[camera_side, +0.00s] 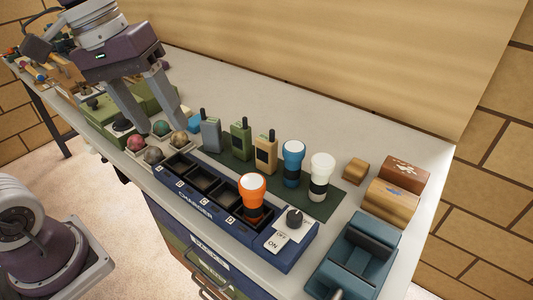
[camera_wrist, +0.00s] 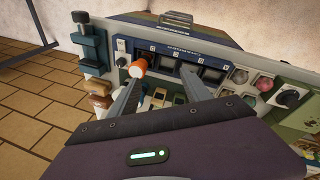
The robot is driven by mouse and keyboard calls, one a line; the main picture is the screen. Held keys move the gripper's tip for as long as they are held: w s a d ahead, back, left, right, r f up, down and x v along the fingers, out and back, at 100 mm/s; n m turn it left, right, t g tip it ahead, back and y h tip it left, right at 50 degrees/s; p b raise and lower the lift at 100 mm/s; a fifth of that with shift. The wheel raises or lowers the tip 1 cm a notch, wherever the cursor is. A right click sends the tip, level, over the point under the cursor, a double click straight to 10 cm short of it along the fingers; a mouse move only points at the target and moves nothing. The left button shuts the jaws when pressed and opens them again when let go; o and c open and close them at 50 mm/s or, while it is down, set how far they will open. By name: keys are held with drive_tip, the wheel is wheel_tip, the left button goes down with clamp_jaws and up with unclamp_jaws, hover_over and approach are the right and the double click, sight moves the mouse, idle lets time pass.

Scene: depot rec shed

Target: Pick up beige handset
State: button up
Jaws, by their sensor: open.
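The beige handset (camera_side: 266,155), with a short black aerial, stands upright on the dark green mat (camera_side: 322,210) in the side view. It is the rightmost of three handsets, beside a green handset (camera_side: 241,141) and a grey-blue handset (camera_side: 211,134). My gripper (camera_side: 163,124) is open and empty, above the left part of the bench, to the left of the handsets. In the wrist view, my gripper's fingers (camera_wrist: 160,77) are spread wide, with small handset shapes between them, too small to tell apart surely.
A blue charger (camera_side: 188,196) runs along the front edge, with an orange torch (camera_side: 252,190) in its right end slot. Blue (camera_side: 292,165) and white (camera_side: 320,178) torches stand right of the handsets. Several balls (camera_side: 162,128) lie near my fingers. Wooden blocks (camera_side: 391,200) and a teal device (camera_side: 352,255) are at right.

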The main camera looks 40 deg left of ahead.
sight(244, 118)
drive_tip(key=w+a+f+n+h, duration=0.2)
drive_tip(key=w+f+n+h, duration=0.1)
drive_tip(key=w, duration=0.5)
drive_tip(key=w+a+f+n+g+h, duration=0.1)
drive_tip(key=w+a+f+n+h, duration=0.1)
drive_tip(key=w+f+n, duration=0.3)
drive_tip(key=w+a+f+n+g+h, duration=0.1)
drive_tip(key=w+f+n+h, duration=0.4)
drive_tip(key=w, duration=0.6)
drive_tip(key=shift+w+a+f, duration=0.15)
drive_tip(key=shift+a+f, duration=0.1)
drive_tip(key=shift+f, duration=0.2)
drive_tip(key=shift+w+a+f, duration=0.15)
drive_tip(key=shift+a+f, duration=0.05)
drive_tip(key=shift+f, duration=0.25)
drive_tip(key=shift+w+d+f, duration=0.1)
drive_tip(key=shift+d+f, duration=0.05)
drive_tip(key=shift+f, duration=0.15)
drive_tip(key=x, duration=0.6)
drive_tip(key=shift+d, duration=0.35)
clamp_jaws()
